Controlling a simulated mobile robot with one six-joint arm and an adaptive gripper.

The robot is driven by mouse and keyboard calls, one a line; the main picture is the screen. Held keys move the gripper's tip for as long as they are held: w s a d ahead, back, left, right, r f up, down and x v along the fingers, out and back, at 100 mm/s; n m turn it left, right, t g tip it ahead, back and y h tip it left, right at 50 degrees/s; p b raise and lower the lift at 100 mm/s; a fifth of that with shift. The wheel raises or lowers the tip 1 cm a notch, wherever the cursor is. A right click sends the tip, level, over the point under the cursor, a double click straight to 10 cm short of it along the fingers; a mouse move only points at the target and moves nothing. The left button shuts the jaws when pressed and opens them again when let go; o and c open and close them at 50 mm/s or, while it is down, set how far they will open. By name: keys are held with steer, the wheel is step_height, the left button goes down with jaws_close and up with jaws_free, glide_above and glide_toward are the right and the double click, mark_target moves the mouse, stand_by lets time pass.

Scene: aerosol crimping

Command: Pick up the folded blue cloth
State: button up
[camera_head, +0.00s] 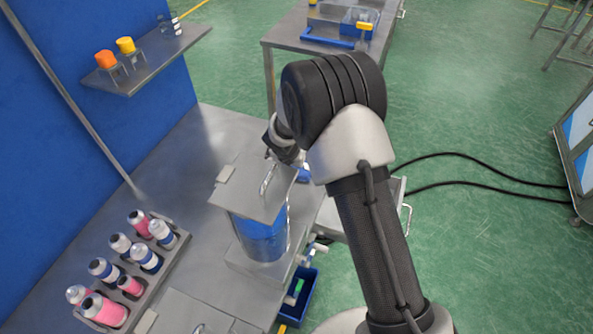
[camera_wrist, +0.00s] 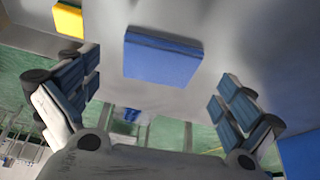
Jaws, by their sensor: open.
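The folded blue cloth (camera_wrist: 162,58) lies flat on a grey surface in the wrist view, at the upper middle. My gripper (camera_wrist: 158,84) is open and empty. Its two padded fingers stand wide apart, one to the left and one to the right of the cloth in the picture, with no visible contact. In the head view my arm covers most of the gripper. A small blue patch (camera_head: 304,174) shows beside my wrist there; I cannot tell whether it is the cloth.
A metal machine with a blue cylinder (camera_head: 264,238) stands on the bench (camera_head: 205,215) near my wrist. A rack of spray cans (camera_head: 155,276) is at the left. A shelf (camera_head: 150,68) holds orange and yellow caps. A yellow item (camera_wrist: 68,20) lies near the cloth.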

steer(key=b+x, duration=0.1)
steer(key=x, duration=0.4)
steer(key=shift+w+a+f, duration=0.1)
steer(key=shift+w+f, duration=0.2)
steer(key=shift+f, duration=0.05)
steer(key=shift+c, duration=0.5)
steer(key=c, duration=0.6)
steer(key=shift+r, duration=0.1)
step_height(320, 180, up, 20)
steer(key=p, duration=0.5)
